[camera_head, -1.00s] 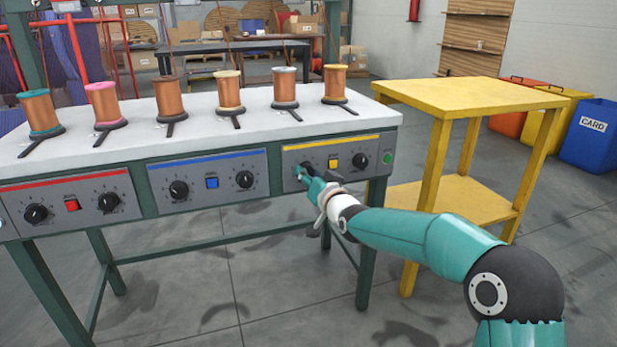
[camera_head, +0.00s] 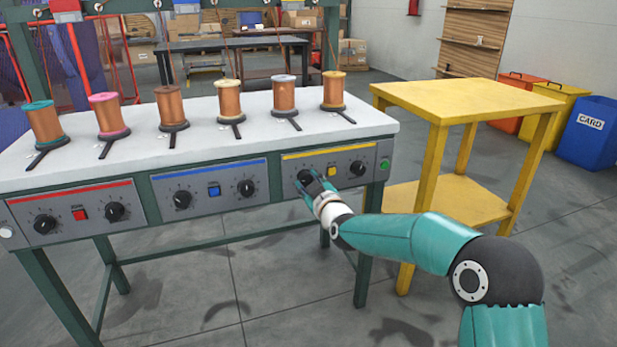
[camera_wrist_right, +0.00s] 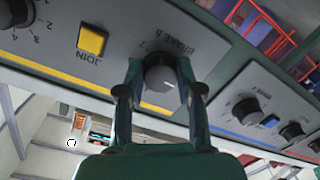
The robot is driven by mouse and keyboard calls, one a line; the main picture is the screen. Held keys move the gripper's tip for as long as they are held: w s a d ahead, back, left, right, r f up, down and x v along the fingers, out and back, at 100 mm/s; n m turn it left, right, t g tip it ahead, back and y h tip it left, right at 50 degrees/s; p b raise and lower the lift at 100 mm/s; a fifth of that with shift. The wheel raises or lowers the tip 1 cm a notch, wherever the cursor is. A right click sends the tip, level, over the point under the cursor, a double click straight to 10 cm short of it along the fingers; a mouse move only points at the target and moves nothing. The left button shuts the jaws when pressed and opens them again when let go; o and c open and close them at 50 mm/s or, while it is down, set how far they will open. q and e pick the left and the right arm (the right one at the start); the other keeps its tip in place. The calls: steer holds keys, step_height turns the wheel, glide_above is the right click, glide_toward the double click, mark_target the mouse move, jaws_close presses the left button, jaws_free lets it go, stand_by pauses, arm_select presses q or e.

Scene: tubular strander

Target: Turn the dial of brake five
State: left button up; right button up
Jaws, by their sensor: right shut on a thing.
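The dial of brake five (camera_wrist_right: 160,77) is a round black knob on the grey panel under the yellow stripe. In the head view the dial (camera_head: 304,177) is the left one of that panel, partly covered by my gripper. My right gripper (camera_wrist_right: 158,92) is shut on the dial, with one finger on each side of it. In the head view my right gripper (camera_head: 311,184) reaches the panel from the front right. The upside-down label in the right wrist view reads "BRAKE 5". My left gripper is not in view.
A yellow button marked JOIN (camera_wrist_right: 92,40) sits beside the dial, and another black dial (camera_head: 357,168) is farther right. A green button (camera_head: 384,164) is at the panel's end. Spools stand on the white bench top (camera_head: 205,140). A yellow table (camera_head: 465,100) stands to the right.

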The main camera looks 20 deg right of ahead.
steer(key=n+p, duration=0.2)
steer(key=n, duration=0.2)
steer(key=shift+h, duration=0.3)
steer(key=shift+f+n+p, duration=0.1)
steer(key=shift+n+p, duration=0.6)
steer(key=shift+n, duration=0.3)
steer(key=shift+a, duration=0.1)
steer(key=o, duration=1.2)
steer(key=shift+c, duration=0.2)
steer(key=shift+s, duration=0.5)
steer(key=s, duration=1.1)
steer(key=shift+r, duration=0.45)
